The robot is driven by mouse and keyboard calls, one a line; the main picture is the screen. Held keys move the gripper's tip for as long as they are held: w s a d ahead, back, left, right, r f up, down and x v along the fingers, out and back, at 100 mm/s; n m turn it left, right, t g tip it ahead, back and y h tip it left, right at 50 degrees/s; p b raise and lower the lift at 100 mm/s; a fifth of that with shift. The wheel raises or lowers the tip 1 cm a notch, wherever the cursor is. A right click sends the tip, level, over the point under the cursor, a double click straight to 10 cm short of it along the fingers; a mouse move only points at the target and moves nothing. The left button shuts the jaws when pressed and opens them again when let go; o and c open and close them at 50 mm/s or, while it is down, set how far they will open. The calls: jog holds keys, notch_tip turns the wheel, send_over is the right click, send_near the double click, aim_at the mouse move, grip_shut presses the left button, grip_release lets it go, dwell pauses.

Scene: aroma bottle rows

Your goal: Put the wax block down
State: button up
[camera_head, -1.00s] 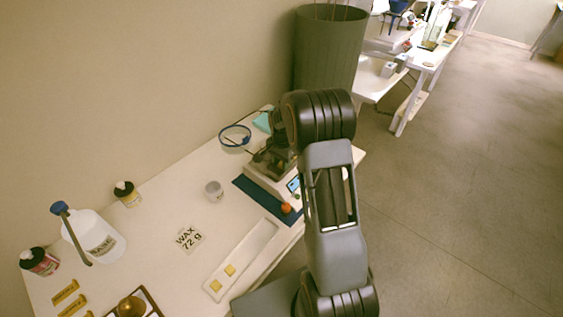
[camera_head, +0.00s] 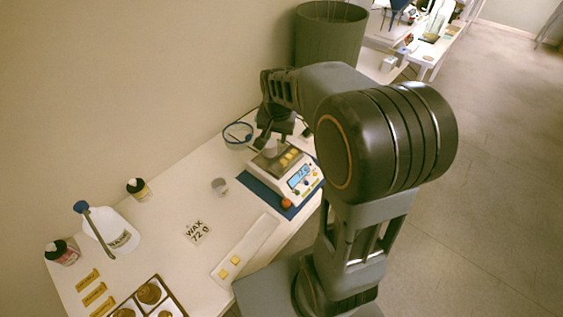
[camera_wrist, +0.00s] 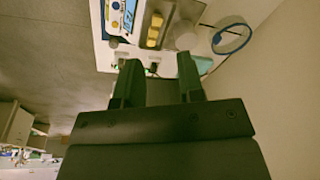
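Several yellow wax blocks (camera_head: 290,158) rest on the pan of the white scale (camera_head: 284,187), beside a pale cup (camera_head: 271,147). The wrist view also shows these blocks (camera_wrist: 155,29), the cup (camera_wrist: 185,36) and part of the scale (camera_wrist: 118,20). My gripper (camera_head: 267,142) is above the far side of the scale. In the wrist view its two dark fingers (camera_wrist: 160,75) are apart, with no block held between them. Two more wax blocks (camera_head: 229,267) lie on a long white tray (camera_head: 255,240). The scale's display is lit, but its digits are not clearly readable.
A card marked WAX 72 (camera_head: 197,232), a small grey cup (camera_head: 219,187), a white jug (camera_head: 112,232) and a brown tray (camera_head: 168,290) stand on the table. A blue ring (camera_head: 237,133) lies behind the scale. An orange ball (camera_head: 286,203) sits at its near corner.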

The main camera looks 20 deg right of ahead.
jog(key=s+a+r+n+t, duration=0.1)
jog(key=s+a+r+n, duration=0.1)
jog(key=s, duration=0.5)
jog(key=s+a+r+n+t, duration=0.1)
jog(key=s+a+r+n, duration=0.1)
jog(key=s+n, duration=0.3)
jog(key=shift+s+a+r+t, duration=0.15)
jog(key=shift+s+a+t, duration=0.35)
jog(key=shift+s, duration=0.7)
dwell(2.0)
